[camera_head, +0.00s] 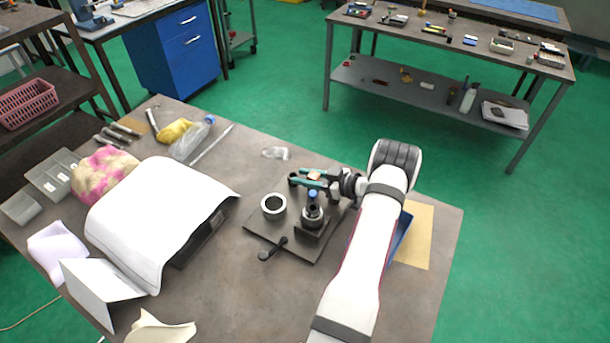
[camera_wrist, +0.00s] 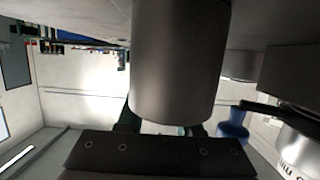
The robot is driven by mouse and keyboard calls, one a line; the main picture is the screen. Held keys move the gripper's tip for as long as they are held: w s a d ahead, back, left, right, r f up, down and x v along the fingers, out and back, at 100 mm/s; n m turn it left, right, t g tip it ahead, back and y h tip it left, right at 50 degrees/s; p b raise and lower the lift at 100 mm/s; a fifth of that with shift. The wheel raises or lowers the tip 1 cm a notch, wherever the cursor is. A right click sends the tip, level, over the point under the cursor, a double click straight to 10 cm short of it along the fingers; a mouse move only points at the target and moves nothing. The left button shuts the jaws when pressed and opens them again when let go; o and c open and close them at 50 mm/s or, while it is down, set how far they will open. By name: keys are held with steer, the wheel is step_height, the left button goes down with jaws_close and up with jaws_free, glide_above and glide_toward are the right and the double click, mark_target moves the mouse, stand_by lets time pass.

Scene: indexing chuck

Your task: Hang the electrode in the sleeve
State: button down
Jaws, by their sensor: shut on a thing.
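My gripper (camera_head: 308,179), with teal fingers, reaches left from the arm's end, above the back of a dark base plate (camera_head: 258,229). It is shut on a small part with a tan face (camera_head: 314,177), apparently the electrode; fingers hide most of it. A dark grey cylinder (camera_wrist: 180,60) fills the middle of the wrist view, in front of the fingers; I cannot tell which part it is. A hollow ring (camera_head: 273,206) with a dark bore stands on the plate. A round chuck (camera_head: 313,217) on a block stands right of it. I cannot tell for certain which is the sleeve.
A blue knob (camera_head: 312,194) shows by the chuck's top, close below my gripper. A black lever (camera_head: 272,249) lies at the plate's front. A white curved cover (camera_head: 162,218) stands left, a blue bin (camera_head: 402,236) behind my arm.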

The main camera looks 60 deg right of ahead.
steer(key=shift+f, duration=0.35)
steer(key=shift+c, duration=2.4)
jaws_free()
step_height(320, 180, up, 4)
steer(key=shift+r, duration=0.1)
steer(key=w+r+v, duration=0.1)
steer(key=r+v, duration=0.2)
steer(key=v, duration=1)
steer(key=shift+s, duration=0.15)
